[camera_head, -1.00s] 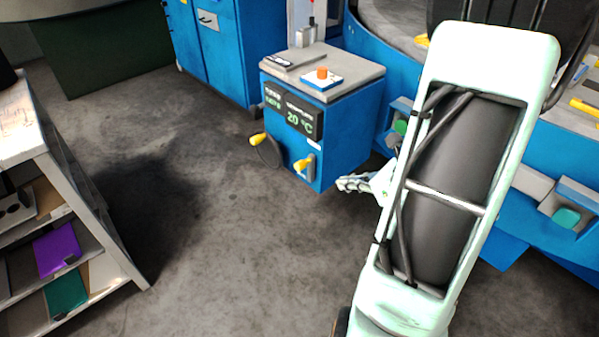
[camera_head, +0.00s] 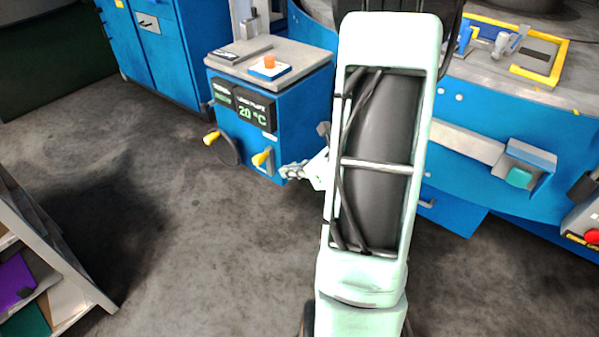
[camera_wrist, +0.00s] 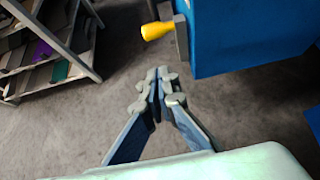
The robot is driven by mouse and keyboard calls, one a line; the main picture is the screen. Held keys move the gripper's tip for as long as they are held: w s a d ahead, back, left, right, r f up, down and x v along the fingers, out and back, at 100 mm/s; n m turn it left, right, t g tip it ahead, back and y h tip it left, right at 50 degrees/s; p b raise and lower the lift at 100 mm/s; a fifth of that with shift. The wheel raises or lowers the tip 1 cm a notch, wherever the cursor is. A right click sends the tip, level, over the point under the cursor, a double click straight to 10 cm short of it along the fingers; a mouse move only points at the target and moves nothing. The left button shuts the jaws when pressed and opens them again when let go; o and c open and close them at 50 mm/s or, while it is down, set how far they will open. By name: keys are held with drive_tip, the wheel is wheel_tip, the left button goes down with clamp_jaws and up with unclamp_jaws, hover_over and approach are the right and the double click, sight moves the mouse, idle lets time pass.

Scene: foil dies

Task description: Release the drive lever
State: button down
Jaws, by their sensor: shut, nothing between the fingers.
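A yellow-handled lever (camera_head: 262,157) sits on the front of a blue cabinet (camera_head: 300,115) with a 20 °C display. I take it for the drive lever. The wrist view shows a yellow handle (camera_wrist: 157,30) on a grey mount at the cabinet's edge. My gripper (camera_head: 284,172) is just right of and below the lever in the head view, apart from it in the picture. In the wrist view my gripper (camera_wrist: 158,86) has its fingers together and empty, below the handle, with floor behind them.
A crank wheel with a yellow knob (camera_head: 212,137) is on the cabinet's left. An orange knob (camera_head: 270,62) is on its top. A large blue machine (camera_head: 480,190) stands at the right. A shelf (camera_head: 60,250) stands at the lower left. Grey floor (camera_head: 190,230) between is clear.

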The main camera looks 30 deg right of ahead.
sight(269, 162)
drive_tip(key=w, duration=0.2)
drive_tip(key=w+a, duration=0.1)
drive_tip(key=w, duration=0.1)
drive_tip(key=w+a+f, duration=0.1)
drive_tip(key=w, duration=0.1)
drive_tip(key=shift+a+f+b, duration=0.1)
drive_tip(key=shift+b, duration=0.2)
drive_tip(key=shift+p, duration=0.3)
drive_tip(key=shift+w+r+g+p, duration=0.2)
drive_tip(key=shift+r+g+p, duration=0.1)
drive_tip(key=shift+p, duration=0.3)
